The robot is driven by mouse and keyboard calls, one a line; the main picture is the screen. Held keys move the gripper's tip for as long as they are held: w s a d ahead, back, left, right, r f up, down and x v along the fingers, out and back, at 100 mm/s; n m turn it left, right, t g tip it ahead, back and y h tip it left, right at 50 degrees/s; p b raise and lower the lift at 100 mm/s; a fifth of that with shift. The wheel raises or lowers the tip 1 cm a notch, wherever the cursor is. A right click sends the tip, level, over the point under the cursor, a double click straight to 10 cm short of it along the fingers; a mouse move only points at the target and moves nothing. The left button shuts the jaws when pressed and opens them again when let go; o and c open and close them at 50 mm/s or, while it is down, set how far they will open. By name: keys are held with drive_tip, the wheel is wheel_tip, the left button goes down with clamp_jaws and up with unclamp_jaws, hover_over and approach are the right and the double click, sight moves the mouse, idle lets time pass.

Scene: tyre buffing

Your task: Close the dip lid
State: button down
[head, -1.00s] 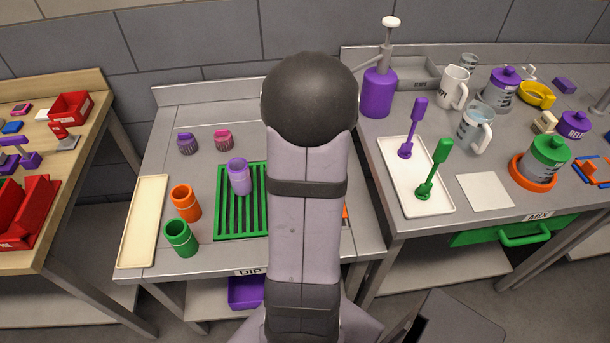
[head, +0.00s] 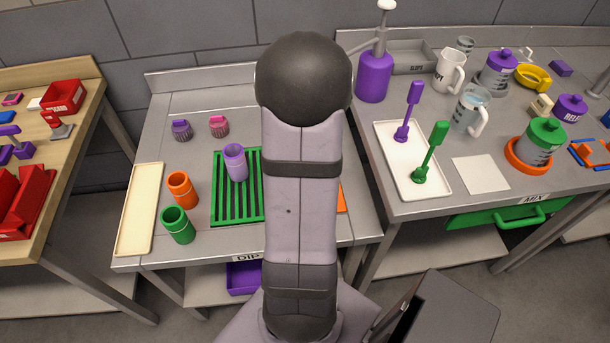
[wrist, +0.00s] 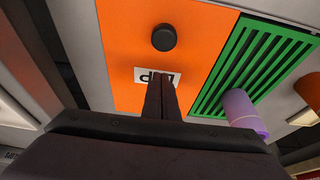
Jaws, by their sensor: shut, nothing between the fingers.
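The orange dip lid (wrist: 205,45) shows in the wrist view as a flat panel with a round black knob (wrist: 164,37) and a white label that reads DIP upside down. In the head view only a sliver of orange (head: 341,199) shows at the right of my arm, which hides the rest. My gripper (wrist: 161,84) is shut and empty. In the wrist view its fingertips lie over the label, just short of the knob. I cannot tell whether they touch the panel. What lies under the panel is hidden.
A green slatted rack (head: 224,204) lies beside the lid, with a purple cup (head: 235,162) on it. Orange (head: 182,189) and green (head: 178,225) cups and a cream tray (head: 140,209) are at the left. A second bench with a white tray (head: 430,187) stands at the right.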

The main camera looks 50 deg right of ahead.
drive_tip(key=shift+w+d+r, duration=0.15)
drive_tip(key=shift+r, duration=0.25)
drive_tip(key=v, duration=0.9)
drive_tip(key=shift+r, duration=0.1)
drive_tip(key=s+a+f+m+g+y+p, duration=0.1)
drive_tip(key=s+a+f, duration=0.1)
drive_tip(key=a, duration=0.3)
drive_tip(key=s+a+f+g+y, duration=0.1)
drive_tip(key=s+a+y, duration=0.15)
drive_tip(key=a, duration=0.25)
drive_tip(key=w+a+r+n+p, duration=0.2)
drive_tip(key=a+n, duration=0.3)
drive_tip(key=a, duration=0.5)
drive_tip(key=w+a+r+n+p, duration=0.2)
drive_tip(key=a+n, duration=0.3)
drive_tip(key=a, duration=0.5)
drive_tip(key=shift+w+r+g+h+p, duration=0.3)
drive_tip(key=shift+w+r+h+p, duration=0.15)
drive_tip(key=shift+p, duration=0.15)
